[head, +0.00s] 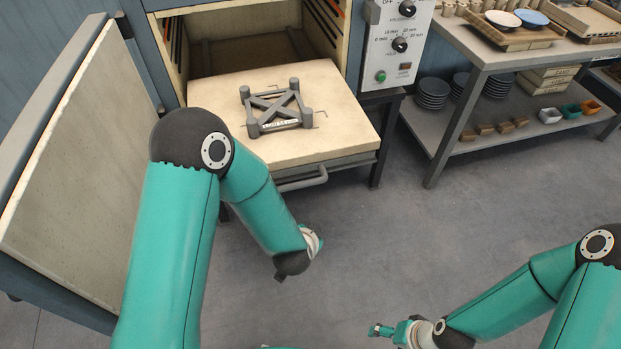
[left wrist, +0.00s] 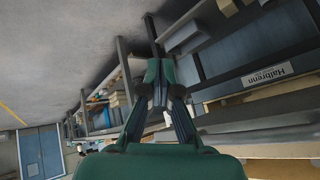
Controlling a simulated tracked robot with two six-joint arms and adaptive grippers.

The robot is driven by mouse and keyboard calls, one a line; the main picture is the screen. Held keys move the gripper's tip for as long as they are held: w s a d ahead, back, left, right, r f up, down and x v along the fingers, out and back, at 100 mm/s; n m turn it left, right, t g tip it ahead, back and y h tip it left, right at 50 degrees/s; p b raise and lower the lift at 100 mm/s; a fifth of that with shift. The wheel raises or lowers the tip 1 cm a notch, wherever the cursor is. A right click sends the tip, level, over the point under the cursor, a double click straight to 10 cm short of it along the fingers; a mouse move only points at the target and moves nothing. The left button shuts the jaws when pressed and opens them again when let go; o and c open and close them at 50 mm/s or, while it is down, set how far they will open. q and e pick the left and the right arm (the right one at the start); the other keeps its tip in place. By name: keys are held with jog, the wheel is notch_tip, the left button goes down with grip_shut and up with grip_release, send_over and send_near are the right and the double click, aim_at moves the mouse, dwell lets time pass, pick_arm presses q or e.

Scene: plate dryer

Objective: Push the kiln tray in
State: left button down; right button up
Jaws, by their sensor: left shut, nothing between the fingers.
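The kiln tray (head: 215,92) is a pale slab that sticks out of the open front of the kiln (head: 350,45). A grey cross-braced frame (head: 278,106) stands on it. A grey bar handle (head: 303,180) is below its front edge. In the head view my left arm reaches in front of the tray, and its gripper is hidden behind the wrist. In the left wrist view my left gripper (left wrist: 160,76) is shut and empty, near the kiln front with its "Halbrenn" plate (left wrist: 268,76). My right gripper (head: 377,330) is low at the bottom, away from the tray; its fingers are too small to judge.
The kiln door (head: 80,165) stands open at the left. A control panel (head: 396,48) is right of the kiln opening. A shelf table (head: 485,55) with bowls and plates stands further right. The floor (head: 430,230) between is clear.

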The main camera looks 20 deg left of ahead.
pick_arm(q)
jog(key=w+d+r+m+t+y+b, duration=0.1)
jog(key=w+r+m+t+y+b, duration=0.2)
jog(key=w+r, duration=0.2)
jog(key=m+t+y+b, duration=0.2)
jog(key=m+y+b, duration=0.1)
jog(key=m+y, duration=0.15)
send_near(309, 164)
jog(key=shift+n, duration=0.25)
jog(key=b+x, duration=0.1)
jog(key=x, duration=0.5)
jog(key=shift+w+a, duration=0.2)
jog(key=shift+w, duration=0.15)
pick_arm(e)
notch_tip(309, 164, down, 9)
jog(key=shift+r, duration=0.2)
